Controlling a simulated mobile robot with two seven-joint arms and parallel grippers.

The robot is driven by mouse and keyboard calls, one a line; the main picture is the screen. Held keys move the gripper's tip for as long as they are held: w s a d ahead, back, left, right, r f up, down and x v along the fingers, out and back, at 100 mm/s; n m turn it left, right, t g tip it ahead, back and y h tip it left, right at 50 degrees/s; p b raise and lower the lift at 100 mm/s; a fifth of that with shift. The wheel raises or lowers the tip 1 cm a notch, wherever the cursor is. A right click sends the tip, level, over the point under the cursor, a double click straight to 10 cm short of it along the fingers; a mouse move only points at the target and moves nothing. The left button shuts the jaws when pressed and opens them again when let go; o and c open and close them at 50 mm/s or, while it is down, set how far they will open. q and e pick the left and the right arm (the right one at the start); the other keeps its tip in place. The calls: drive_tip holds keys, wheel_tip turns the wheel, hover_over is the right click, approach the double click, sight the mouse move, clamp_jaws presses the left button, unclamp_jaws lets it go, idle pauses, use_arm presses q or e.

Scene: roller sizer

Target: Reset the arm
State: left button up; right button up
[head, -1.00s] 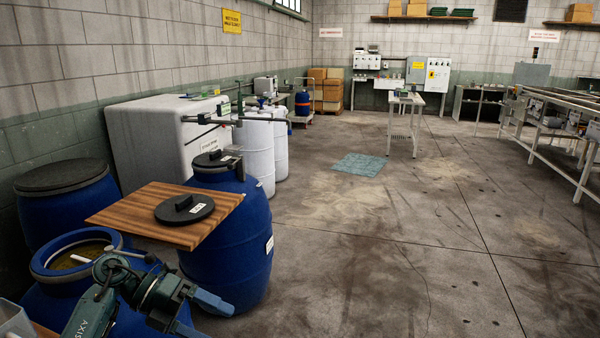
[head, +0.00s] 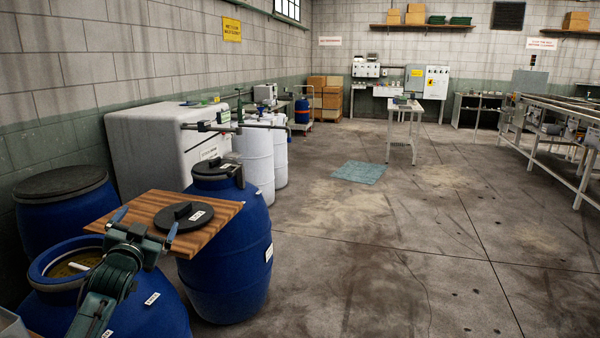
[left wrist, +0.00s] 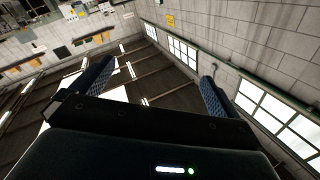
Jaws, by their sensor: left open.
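My left gripper (head: 146,222) is raised at the lower left of the head view, over the open blue barrel and in front of the wooden board. Its two blue fingers are spread apart, point up and hold nothing. In the left wrist view the open fingers (left wrist: 153,80) stand apart with the ceiling, wall and windows beyond them. My right gripper is in neither view.
An open blue barrel (head: 150,305) stands close below my left arm. A wooden board (head: 205,245) carrying a black lid (head: 184,215) is just beyond. The floor (head: 400,260) at right is clear.

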use_arm(q)
drive_tip(key=s+d+f+g+h, duration=0.1)
drive_tip(key=s+d+f+g, duration=0.1)
drive_tip(key=s+d+f, duration=0.7)
drive_tip(key=s+d+f+g+h, duration=0.25)
drive_tip(key=s+f, duration=0.55)
drive_tip(key=f, duration=0.6)
drive_tip(key=s+d+f+g, duration=0.1)
drive_tip(key=s+d+f, duration=0.1)
drive_tip(key=s, duration=0.5)
drive_tip(key=s+d+f+g+h, duration=0.1)
drive_tip(key=s+d, duration=0.3)
drive_tip(key=s, duration=0.4)
drive_tip(key=s+d+f+g, duration=0.1)
drive_tip(key=s+d+f, duration=0.2)
drive_tip(key=s, duration=0.4)
drive_tip(key=shift+s+d+n+g, duration=0.3)
drive_tip(key=shift+s+n+g, duration=0.05)
drive_tip(key=shift+n, duration=0.05)
drive_tip(key=shift+h, duration=0.25)
drive_tip(key=shift+c, duration=0.2)
